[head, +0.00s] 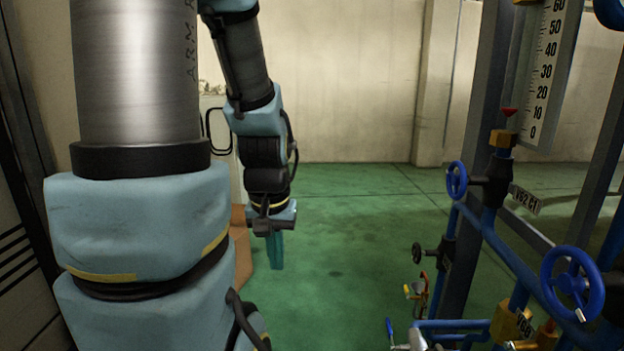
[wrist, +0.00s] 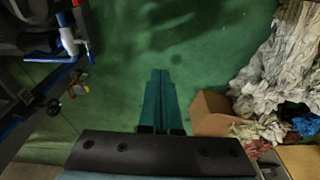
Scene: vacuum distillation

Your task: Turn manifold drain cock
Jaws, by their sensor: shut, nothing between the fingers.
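My gripper (head: 275,252) hangs pointing down over the green floor, left of the pipework in the head view. Its teal fingers are together and empty, as the wrist view (wrist: 160,98) also shows. Blue manifold pipes (head: 510,262) stand at the right in the head view. A small blue lever (head: 389,330) on a silver fitting shows low at the manifold's front. Small red and yellow handled fittings (head: 416,289) sit behind it. I cannot tell for sure which of these is the drain cock. The gripper is well apart from all of them.
Blue handwheels (head: 570,284) and a dark post (head: 480,170) with a white scale (head: 545,75) stand at the right. A cardboard box (wrist: 211,113) and a crumpled pale heap (wrist: 285,65) lie on the right in the wrist view. Open green floor separates gripper and manifold.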

